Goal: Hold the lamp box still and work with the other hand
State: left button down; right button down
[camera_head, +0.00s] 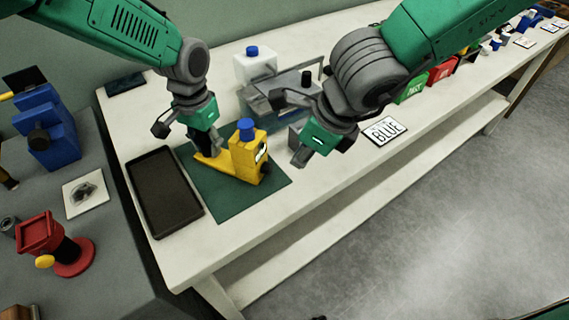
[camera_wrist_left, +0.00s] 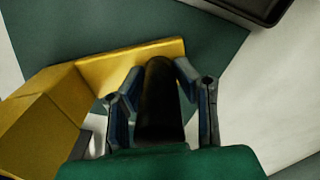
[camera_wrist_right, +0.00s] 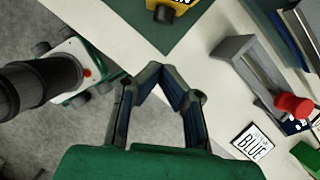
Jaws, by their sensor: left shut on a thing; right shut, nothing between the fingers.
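The yellow lamp box (camera_head: 243,160) stands on a dark green mat (camera_head: 225,193), with a blue knob (camera_head: 246,125) on top and a flat yellow base reaching left. In the left wrist view its yellow base (camera_wrist_left: 140,60) lies behind a black upright cylinder (camera_wrist_left: 160,100). My left gripper (camera_wrist_left: 157,85) is shut around this black cylinder, beside the box's body. My right gripper (camera_head: 300,160) is shut and empty, to the right of the box and apart from it. In the right wrist view its fingertips (camera_wrist_right: 160,72) meet over the white table edge; part of the box (camera_wrist_right: 183,5) shows at the top.
A black tray (camera_head: 165,205) lies left of the mat. Behind are a white container (camera_head: 252,67) with a blue cap and a grey metal fixture (camera_head: 262,104).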

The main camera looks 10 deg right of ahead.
pick_arm(q)
jog(key=shift+w+a, duration=0.1)
jog(key=shift+a, duration=0.05)
pick_arm(e)
jog(key=shift+v, duration=2.1)
pick_arm(q)
jog(key=c, duration=1.2)
grip_release()
jog(key=shift+o, duration=0.2)
